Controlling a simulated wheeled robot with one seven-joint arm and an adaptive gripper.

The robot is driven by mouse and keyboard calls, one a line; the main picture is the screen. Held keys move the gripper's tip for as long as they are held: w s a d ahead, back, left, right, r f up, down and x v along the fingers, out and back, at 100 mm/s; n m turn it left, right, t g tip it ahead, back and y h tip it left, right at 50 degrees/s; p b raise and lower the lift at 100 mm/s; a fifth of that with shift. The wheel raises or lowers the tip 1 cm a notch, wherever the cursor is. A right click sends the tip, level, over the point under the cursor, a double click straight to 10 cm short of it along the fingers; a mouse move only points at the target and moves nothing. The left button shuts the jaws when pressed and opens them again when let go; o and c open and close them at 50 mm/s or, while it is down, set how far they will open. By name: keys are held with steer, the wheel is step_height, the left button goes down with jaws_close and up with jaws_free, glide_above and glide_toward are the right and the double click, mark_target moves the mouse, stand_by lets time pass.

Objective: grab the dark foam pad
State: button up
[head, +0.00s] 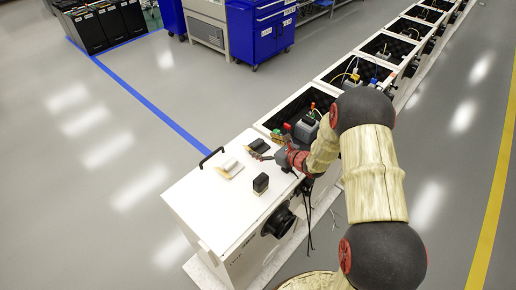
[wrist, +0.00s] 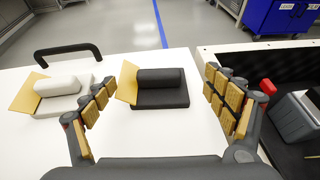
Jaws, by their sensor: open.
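The dark foam pad (wrist: 176,99) lies flat on the white cabinet top, a black square base with a black roll on it and a tan card at its left side. It also shows in the head view (head: 259,145), next to my gripper. My gripper (wrist: 160,80) is open and empty, its tan-padded fingers standing left and right of the pad in the wrist view. The pad shows in the gap between them and I see no contact. In the head view my gripper (head: 268,156) is low over the cabinet top; its height is hard to tell.
A similar white pad (wrist: 66,98) with a tan card lies left of the dark one. A small black block (head: 261,183) stands nearer the front. A black handle (head: 211,156) rises at the cabinet edge. An open bin (wrist: 300,60) with a grey device (wrist: 297,117) lies right.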

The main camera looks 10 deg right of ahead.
mark_target(259, 144)
steer(key=x, duration=0.3)
steer(key=shift+w+a+f+b, duration=0.2)
steer(key=shift+w+a+b, duration=0.05)
steer(key=shift+b, duration=0.15)
steer(key=c, duration=0.3)
steer(key=c, duration=1)
steer(key=shift+r, duration=0.1)
